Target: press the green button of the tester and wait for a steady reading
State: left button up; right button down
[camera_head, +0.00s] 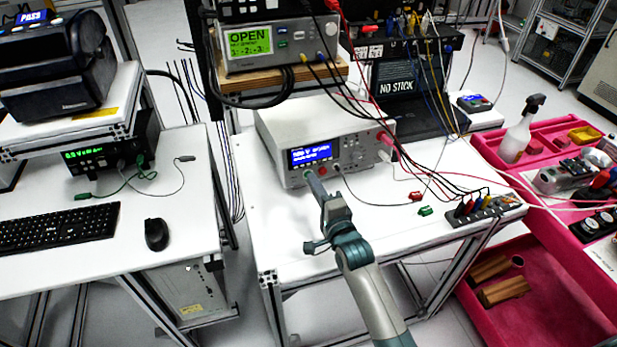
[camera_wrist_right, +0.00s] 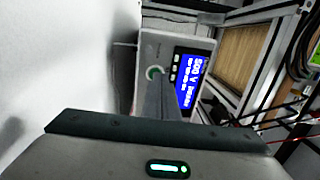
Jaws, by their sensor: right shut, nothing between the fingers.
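The tester (camera_head: 290,125) is a white box on the middle bench, with a lit blue screen (camera_head: 311,155) and several knobs and sockets on its front. In the right wrist view its screen (camera_wrist_right: 190,82) shows white text that looks like "500 V", with smaller lines too blurred to read. The green button (camera_wrist_right: 154,72) sits beside the screen as a green ring. My right gripper (camera_head: 311,177) is shut and empty, its fingertips at the tester's lower left front, right at the button. Whether they touch or press it I cannot tell. My left gripper is not in view.
Red and black leads (camera_head: 372,203) run across the bench to a terminal strip (camera_head: 484,210). A meter reading "OPEN" (camera_head: 250,41) stands on a shelf above. A laptop (camera_head: 398,85) reads "NO STOCK". A pink cart (camera_head: 530,255) is on the right. The bench front left is clear.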

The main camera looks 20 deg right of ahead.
jog(key=shift+w, duration=0.3)
jog(key=shift+w+f, duration=0.1)
jog(key=shift+w, duration=0.25)
dwell(0.8)
jog(key=shift+s, duration=0.15)
jog(key=shift+s+p, duration=0.65)
jog(key=shift+s, duration=0.2)
jog(key=s+r+p, duration=0.1)
jog(key=s+p, duration=0.3)
jog(key=s, duration=0.3)
jog(key=shift+s+d, duration=0.2)
jog(key=shift+d, duration=0.25)
dwell(0.8)
